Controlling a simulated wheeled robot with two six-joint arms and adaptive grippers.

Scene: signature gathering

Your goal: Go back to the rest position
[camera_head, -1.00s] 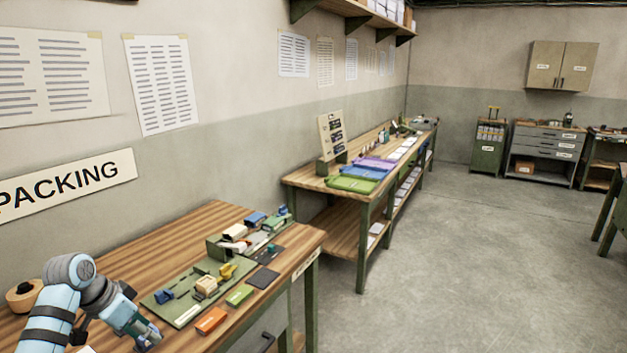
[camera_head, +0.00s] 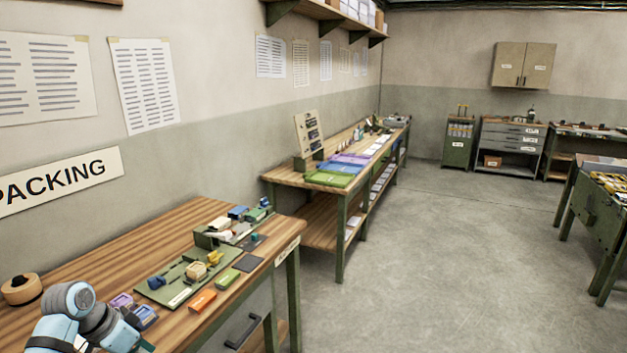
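My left arm (camera_head: 72,318) comes in at the lower left, over the near wooden packing table (camera_head: 190,222). Its light-blue links bend near the table's left part. My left gripper is not clearly visible; the arm's end runs to the bottom edge of the picture. My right arm and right gripper are out of view. A purple and blue item (camera_head: 138,308) lies on the table just beyond my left arm. A green board (camera_head: 180,282) with small blue and yellow items lies to the right of it.
Orange (camera_head: 202,301) and green (camera_head: 228,279) blocks lie near the table's front edge. A tape roll (camera_head: 21,289) sits at the left. A second workbench (camera_head: 335,182) stands along the wall, and another table (camera_head: 592,215) stands at the right. The grey floor (camera_head: 440,270) between them is clear.

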